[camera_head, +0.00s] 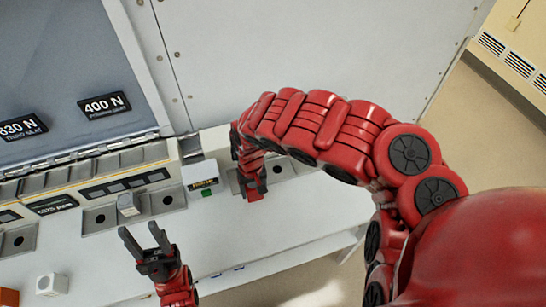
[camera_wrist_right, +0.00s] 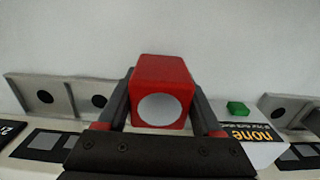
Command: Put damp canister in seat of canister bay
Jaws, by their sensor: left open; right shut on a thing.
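My right gripper (camera_head: 257,190) is shut on a red block-shaped canister with a pale round disc on its face. The red canister (camera_wrist_right: 161,75) shows between the two fingers in the right wrist view; I cannot tell whether it is damp. It is near a grey plate with round holes (camera_wrist_right: 72,84), which shows partly behind my gripper in the head view (camera_head: 293,165). I cannot tell whether the canister touches it. My left gripper (camera_head: 143,240) is open and empty, in front of another holed plate (camera_head: 97,230) with a grey block (camera_head: 128,205) between its holes.
A small display box (camera_head: 200,180) with a green button (camera_head: 208,193) stands between the two plates; its label reads "none" in the wrist view. A white cube (camera_head: 52,284) with a dark mark is at lower left. A grey wall panel (camera_head: 300,50) rises behind.

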